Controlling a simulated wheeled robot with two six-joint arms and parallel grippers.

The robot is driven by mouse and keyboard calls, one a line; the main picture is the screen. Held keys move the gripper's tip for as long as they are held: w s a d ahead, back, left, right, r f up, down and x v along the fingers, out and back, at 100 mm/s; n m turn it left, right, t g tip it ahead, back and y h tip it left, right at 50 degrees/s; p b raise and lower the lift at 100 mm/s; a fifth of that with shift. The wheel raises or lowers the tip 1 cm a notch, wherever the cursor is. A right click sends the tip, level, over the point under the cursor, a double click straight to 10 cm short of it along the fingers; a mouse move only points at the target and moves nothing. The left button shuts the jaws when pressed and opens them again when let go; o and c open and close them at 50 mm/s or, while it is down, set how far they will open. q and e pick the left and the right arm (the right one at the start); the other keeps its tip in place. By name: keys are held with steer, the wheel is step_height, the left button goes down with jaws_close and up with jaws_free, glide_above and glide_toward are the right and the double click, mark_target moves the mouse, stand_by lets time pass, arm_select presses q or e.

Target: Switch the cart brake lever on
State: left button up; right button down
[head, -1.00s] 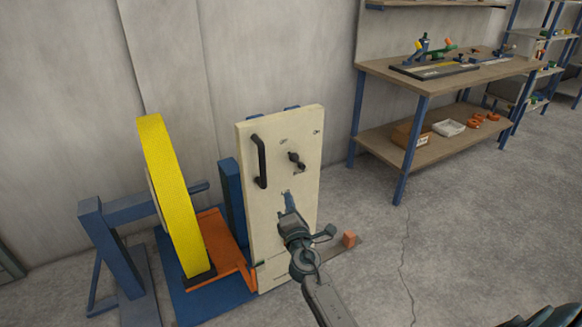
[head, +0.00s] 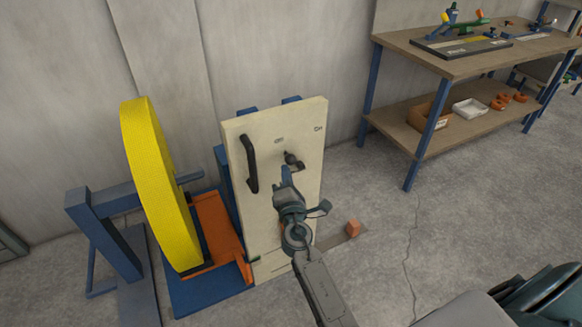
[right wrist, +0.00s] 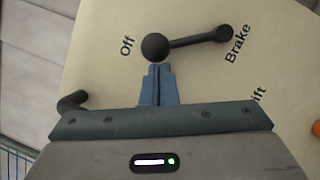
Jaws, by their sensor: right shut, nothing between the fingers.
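The cart brake lever (head: 293,160) is a short dark lever on the cream panel (head: 270,125) of the cart. In the right wrist view its round black knob (right wrist: 155,47) is at the left, beside the word "Off", and its arm runs right to a pivot (right wrist: 225,33) near the word "Brake". My right gripper (head: 286,172) is shut and empty. Its blue fingertips (right wrist: 158,70) are just below the knob in the right wrist view. I cannot tell whether they touch it. My left gripper is not in view.
A black handle (head: 250,163) stands out from the panel left of the lever. A large yellow roll (head: 158,185) is on the cart's left side. A workbench (head: 470,60) stands at the back right, with clear floor in front.

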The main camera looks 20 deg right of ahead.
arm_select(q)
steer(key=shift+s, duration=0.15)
arm_select(e)
steer(key=shift+s+a+r, duration=0.1)
steer(key=shift+s+r, duration=0.05)
steer(key=shift+r, duration=0.05)
